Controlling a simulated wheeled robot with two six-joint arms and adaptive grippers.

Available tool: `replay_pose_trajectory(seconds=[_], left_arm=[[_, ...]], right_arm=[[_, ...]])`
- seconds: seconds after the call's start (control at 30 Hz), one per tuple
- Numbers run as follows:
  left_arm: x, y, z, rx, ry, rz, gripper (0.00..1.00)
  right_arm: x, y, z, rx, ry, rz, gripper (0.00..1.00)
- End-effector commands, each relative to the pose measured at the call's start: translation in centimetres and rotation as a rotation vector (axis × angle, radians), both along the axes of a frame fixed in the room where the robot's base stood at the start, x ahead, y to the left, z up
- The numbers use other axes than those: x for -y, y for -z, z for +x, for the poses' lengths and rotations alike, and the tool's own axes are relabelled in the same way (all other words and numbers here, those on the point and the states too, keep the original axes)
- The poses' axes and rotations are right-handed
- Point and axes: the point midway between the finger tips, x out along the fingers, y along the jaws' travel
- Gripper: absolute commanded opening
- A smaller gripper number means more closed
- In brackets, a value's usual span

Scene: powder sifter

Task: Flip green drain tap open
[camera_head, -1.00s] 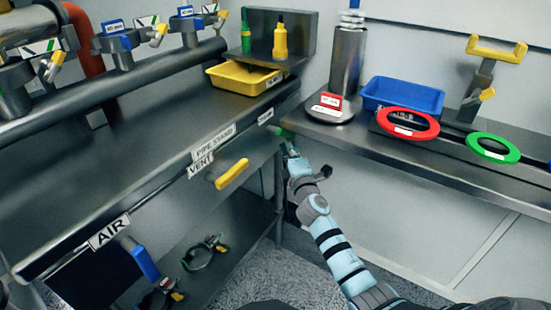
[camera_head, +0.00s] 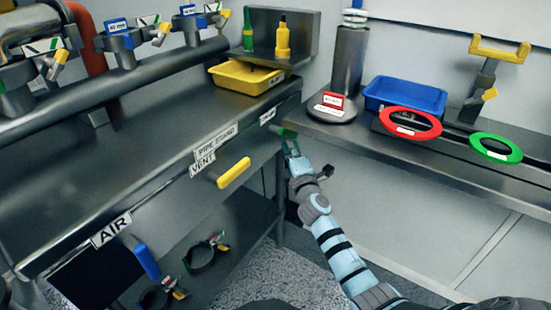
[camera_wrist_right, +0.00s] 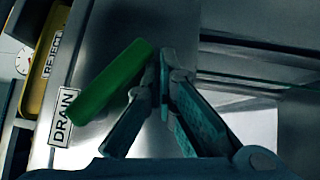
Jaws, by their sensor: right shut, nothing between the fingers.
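The green drain tap (camera_head: 286,132) sticks out from the front edge of the left bench at its far right end, by a small label (camera_head: 267,116). In the right wrist view the tap's green handle (camera_wrist_right: 108,84) lies slanted beside a DRAIN label (camera_wrist_right: 65,117). My right gripper (camera_head: 290,146) is right at the tap. In the wrist view its fingertips (camera_wrist_right: 162,72) are closed together with nothing between them, just right of the handle's upper end. I cannot tell whether they touch it. My left gripper is not in view.
A yellow VENT handle (camera_head: 234,172) and a blue AIR handle (camera_head: 146,262) stick out along the same bench front. The right bench (camera_head: 430,162) is close to my right forearm and holds a blue bin (camera_head: 404,96). Open floor (camera_head: 268,268) lies below.

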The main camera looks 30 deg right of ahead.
Motion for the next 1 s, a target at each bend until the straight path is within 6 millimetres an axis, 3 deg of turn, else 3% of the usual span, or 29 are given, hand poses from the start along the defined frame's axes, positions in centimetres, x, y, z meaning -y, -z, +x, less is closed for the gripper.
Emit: replay_pose_trajectory(seconds=[0.23,0.37,0.5,0.8,1.0], left_arm=[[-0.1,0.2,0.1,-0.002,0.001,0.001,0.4],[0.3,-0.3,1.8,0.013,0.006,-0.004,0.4],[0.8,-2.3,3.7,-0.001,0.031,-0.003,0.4],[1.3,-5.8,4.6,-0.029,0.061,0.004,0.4],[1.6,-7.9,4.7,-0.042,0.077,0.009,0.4]], right_arm=[[-0.2,0.4,-0.1,0.0,0.0,0.0,0.0],[-1.0,1.9,-0.3,-0.001,-0.002,0.001,0.0],[-2.3,3.9,-0.6,0.0,-0.006,0.002,0.0],[-2.1,7.8,-6.5,-0.003,-0.004,-0.002,0.0],[-2.1,9.1,-8.6,0.0,-0.002,-0.001,0.0]])
